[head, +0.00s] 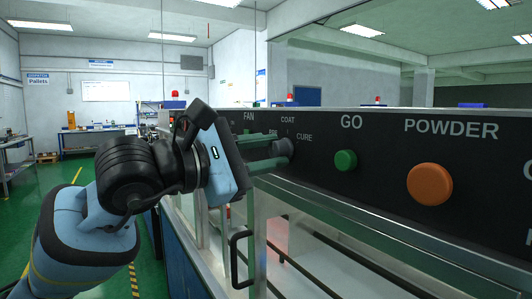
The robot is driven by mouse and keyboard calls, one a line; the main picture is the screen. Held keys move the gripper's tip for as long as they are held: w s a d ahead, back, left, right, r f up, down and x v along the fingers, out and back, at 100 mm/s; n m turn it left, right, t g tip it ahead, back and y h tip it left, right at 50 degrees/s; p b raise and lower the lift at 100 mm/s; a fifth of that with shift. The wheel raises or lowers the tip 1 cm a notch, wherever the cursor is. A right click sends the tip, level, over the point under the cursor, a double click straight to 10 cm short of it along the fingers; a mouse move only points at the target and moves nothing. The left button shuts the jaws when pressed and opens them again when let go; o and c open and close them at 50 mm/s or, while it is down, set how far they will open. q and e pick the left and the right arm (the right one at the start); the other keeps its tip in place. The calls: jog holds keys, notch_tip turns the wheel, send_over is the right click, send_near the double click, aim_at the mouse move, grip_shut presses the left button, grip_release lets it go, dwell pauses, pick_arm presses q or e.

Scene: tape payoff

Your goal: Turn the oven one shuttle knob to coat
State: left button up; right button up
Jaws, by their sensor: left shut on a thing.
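The shuttle knob (284,147) is a small dark grey knob on the black control panel, with the labels COAT above it and CURE to its right. My left gripper (279,149) reaches the panel from the left. Its two greenish fingers are shut on the knob, one above and one below. The fingers hide part of the knob and some lettering at its left, so I cannot tell which label it points to. My right gripper is not in view.
The black panel (375,190) also carries a green GO button (346,160) and a large orange POWDER button (429,184), both right of the knob. Below are a glass-fronted enclosure and a dark door handle (235,262). Green floor lies open at the left.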

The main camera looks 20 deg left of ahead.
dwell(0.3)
pick_arm(q)
jog(key=o, duration=1)
jog(key=shift+c, duration=0.2)
jog(key=b+v, duration=0.1)
jog(key=v, duration=0.6)
jog(key=shift+s+a+b, duration=0.25)
jog(key=shift+s+b, duration=0.05)
jog(key=shift+s, duration=0.05)
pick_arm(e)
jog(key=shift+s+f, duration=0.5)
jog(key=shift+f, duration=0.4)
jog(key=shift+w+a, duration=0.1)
